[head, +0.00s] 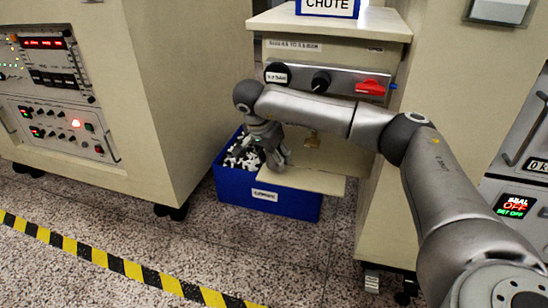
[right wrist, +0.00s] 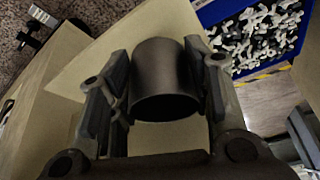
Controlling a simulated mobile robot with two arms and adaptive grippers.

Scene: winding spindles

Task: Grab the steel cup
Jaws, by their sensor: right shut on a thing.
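The steel cup (right wrist: 165,75) is a dark grey cylinder in the right wrist view. It sits between the two fingers of my right gripper (right wrist: 157,62), which is shut on its sides. The cup is over a beige shelf (right wrist: 85,82); I cannot tell whether it touches the shelf. In the head view my right gripper (head: 270,150) points down at the left part of this shelf (head: 318,181), and I cannot make out the cup clearly there. My left gripper is not in view.
A blue bin (head: 268,197) with white and dark pieces stands on the floor below and beside the shelf. A panel with knobs and a red handle (head: 370,87) is above. A large beige cabinet (head: 190,85) stands to the left.

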